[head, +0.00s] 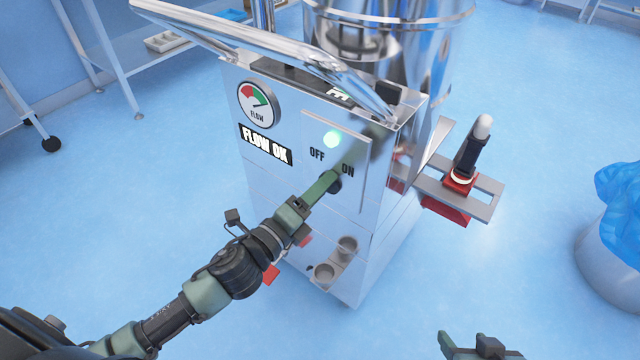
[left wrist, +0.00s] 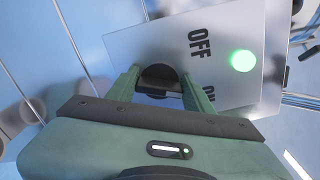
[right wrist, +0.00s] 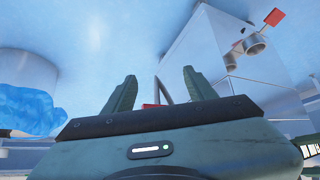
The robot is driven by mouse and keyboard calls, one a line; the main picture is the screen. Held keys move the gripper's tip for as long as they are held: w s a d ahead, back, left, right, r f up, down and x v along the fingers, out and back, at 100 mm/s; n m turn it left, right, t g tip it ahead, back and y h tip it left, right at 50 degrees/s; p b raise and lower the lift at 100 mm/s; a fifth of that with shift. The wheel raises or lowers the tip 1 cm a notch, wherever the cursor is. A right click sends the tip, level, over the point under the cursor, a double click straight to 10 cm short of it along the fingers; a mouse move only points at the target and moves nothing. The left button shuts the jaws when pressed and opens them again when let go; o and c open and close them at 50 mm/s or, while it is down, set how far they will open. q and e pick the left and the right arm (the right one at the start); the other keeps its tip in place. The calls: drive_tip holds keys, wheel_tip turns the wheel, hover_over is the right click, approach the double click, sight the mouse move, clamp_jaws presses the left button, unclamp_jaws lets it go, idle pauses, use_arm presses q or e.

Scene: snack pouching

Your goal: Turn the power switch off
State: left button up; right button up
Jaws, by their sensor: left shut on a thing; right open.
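The power switch, a dark round knob (head: 336,184), sits on a steel panel (head: 350,140) marked OFF and ON on the front of the machine. A lit green lamp (head: 333,139) glows above the labels. My left gripper (head: 331,180) is at the switch, and in the left wrist view the knob (left wrist: 157,73) is between its two fingers, gripped. The fingers hide part of the knob, so its exact pointing is hard to tell. My right gripper (right wrist: 157,88) is open and empty, away from the machine; it shows at the bottom of the head view (head: 480,345).
The machine carries a FLOW gauge (head: 257,104) and a FLOW OK sign (head: 266,145). A bracket (head: 485,195) with a black-handled device sticks out on its right side. A bin with a blue liner (head: 622,215) stands at the right. The floor between is clear.

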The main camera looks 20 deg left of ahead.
use_arm(q)
drive_tip(key=n+p, duration=0.1)
drive_tip(key=n, duration=0.2)
drive_tip(key=n+p, duration=0.2)
drive_tip(key=shift+n, duration=0.4)
use_arm(e)
drive_tip(key=s+d+g+h, duration=0.15)
drive_tip(key=s+g, duration=0.25)
drive_tip(key=s, duration=0.4)
use_arm(q)
drive_tip(key=shift+n+p, duration=0.4)
drive_tip(key=n+p, duration=0.2)
drive_tip(key=n, duration=0.1)
drive_tip(key=shift+f+n+p, duration=0.1)
drive_tip(key=shift+n+p, duration=0.2)
drive_tip(key=shift+p, duration=0.05)
drive_tip(key=n+p, duration=0.2)
drive_tip(key=n, duration=0.1)
drive_tip(key=shift+f, duration=0.2)
drive_tip(key=shift+n+p, duration=0.3)
drive_tip(key=shift+n, duration=0.1)
use_arm(e)
wheel_tip(320, 180, down, 21)
drive_tip(key=s+g, duration=0.1)
drive_tip(key=shift+s+d, duration=0.2)
drive_tip(key=shift+d, duration=0.2)
use_arm(q)
drive_tip(key=shift+f, duration=0.1)
use_arm(e)
drive_tip(key=shift+y, duration=0.25)
